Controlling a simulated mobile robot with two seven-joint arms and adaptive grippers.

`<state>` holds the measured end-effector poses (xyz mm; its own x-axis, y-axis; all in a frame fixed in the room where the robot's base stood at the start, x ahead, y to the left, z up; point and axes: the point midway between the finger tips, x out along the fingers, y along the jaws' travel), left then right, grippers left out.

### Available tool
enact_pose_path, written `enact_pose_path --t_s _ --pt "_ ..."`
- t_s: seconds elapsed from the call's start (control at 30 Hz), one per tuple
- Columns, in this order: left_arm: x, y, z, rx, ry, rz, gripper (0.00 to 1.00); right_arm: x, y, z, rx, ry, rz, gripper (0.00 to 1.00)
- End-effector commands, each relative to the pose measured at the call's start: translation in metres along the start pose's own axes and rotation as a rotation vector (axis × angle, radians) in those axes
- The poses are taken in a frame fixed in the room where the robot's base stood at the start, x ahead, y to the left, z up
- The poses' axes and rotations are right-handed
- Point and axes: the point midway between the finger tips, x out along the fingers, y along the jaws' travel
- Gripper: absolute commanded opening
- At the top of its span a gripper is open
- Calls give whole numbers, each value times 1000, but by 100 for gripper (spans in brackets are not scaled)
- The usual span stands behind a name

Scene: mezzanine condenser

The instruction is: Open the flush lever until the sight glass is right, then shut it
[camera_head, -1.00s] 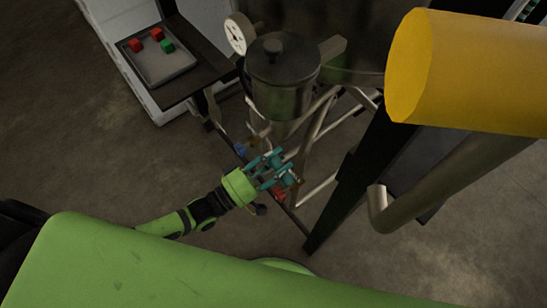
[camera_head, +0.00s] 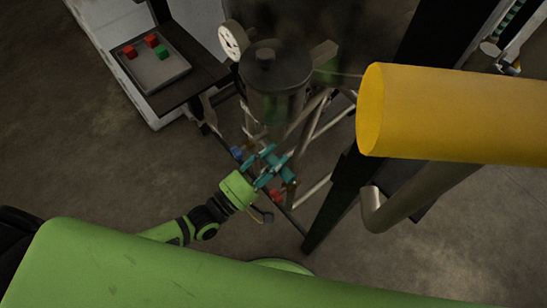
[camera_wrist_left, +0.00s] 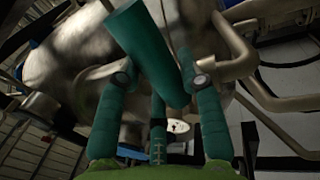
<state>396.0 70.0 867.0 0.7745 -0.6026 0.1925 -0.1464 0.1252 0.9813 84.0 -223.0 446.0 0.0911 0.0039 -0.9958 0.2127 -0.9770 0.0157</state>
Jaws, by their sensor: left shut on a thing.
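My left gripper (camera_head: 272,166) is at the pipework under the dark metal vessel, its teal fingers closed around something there. In the left wrist view its fingers (camera_wrist_left: 157,95) stand on both sides, with a thick teal bar (camera_wrist_left: 150,55) lying slantwise across above them. What it grips, apparently the flush lever, is mostly hidden by the fingers, and I cannot tell the lever's angle. My right gripper is not in view.
The vessel (camera_head: 277,72) has a white dial gauge (camera_head: 229,40) beside it. A blue part (camera_head: 237,153) and a red part (camera_head: 277,196) sit on the pipework near my gripper. A large yellow pipe (camera_head: 460,112) fills the right.

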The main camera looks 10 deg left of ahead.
Motion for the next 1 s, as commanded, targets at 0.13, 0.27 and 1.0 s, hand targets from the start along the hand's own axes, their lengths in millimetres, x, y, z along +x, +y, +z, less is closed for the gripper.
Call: enact_pose_path --t_s 0.13,0.27,1.0 --pt "1 2 0 -14 3 6 0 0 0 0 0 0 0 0" --pt "1 3 0 -15 3 7 0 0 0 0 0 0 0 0" --pt "-43 -1 0 -8 1 -3 63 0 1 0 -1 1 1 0"
